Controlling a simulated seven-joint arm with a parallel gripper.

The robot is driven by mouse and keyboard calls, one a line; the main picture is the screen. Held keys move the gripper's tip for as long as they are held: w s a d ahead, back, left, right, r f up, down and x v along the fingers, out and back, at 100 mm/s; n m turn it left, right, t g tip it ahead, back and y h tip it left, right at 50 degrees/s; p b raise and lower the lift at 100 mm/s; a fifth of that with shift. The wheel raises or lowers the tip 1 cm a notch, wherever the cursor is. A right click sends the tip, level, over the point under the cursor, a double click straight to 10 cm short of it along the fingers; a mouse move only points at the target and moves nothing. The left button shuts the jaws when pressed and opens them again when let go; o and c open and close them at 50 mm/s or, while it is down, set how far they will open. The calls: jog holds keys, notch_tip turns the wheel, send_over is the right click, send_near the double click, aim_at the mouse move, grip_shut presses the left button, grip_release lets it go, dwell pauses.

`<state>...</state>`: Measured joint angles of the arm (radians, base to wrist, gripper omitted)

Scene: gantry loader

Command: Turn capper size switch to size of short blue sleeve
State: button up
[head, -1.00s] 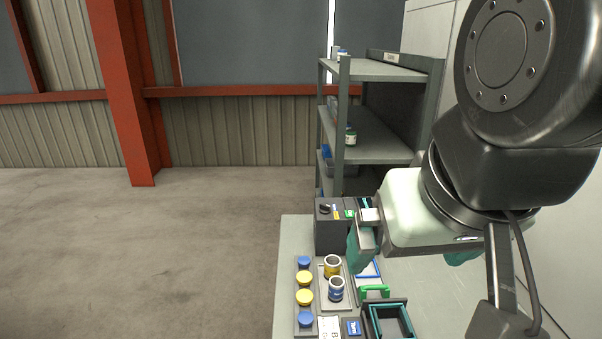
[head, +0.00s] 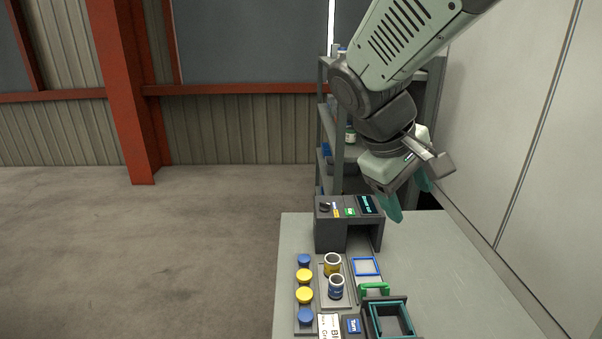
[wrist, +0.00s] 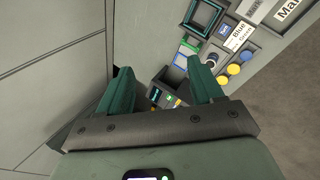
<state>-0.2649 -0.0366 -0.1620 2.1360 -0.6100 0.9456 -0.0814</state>
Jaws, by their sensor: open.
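The capper (head: 330,232) is a dark grey box at the back of the bench. Its top carries a small black switch knob (head: 324,207) with yellow and other marks beside it, a green button (head: 350,212) and a lit display (head: 367,204), too small to read. A blue-banded sleeve (head: 336,287) and a yellow-banded sleeve (head: 332,265) stand on a grey tray in front of the capper. My gripper (head: 408,198) is open and empty, above and right of the capper. In the wrist view its teal fingers (wrist: 162,90) are apart, with the capper (wrist: 169,79) partly hidden between and behind them.
Blue and yellow caps (head: 304,277) line a strip at the bench's left side. A blue-framed square (head: 366,267), a green handle (head: 374,289) and a teal-rimmed bin (head: 407,306) stand right of the sleeves. A shelf rack (head: 337,160) stands behind. The bench's right side (head: 450,270) is clear.

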jog(key=w+f+n+h, duration=0.4)
jog(key=w+f, duration=0.2)
jog(key=w, duration=0.5)
jog(key=n+t+h, duration=0.1)
jog(key=n+t, duration=1.1)
jog(key=n, duration=0.7)
send_near(324, 205)
jog(key=x, duration=1)
jog(key=shift+d, duration=0.1)
jog(key=c, duration=1)
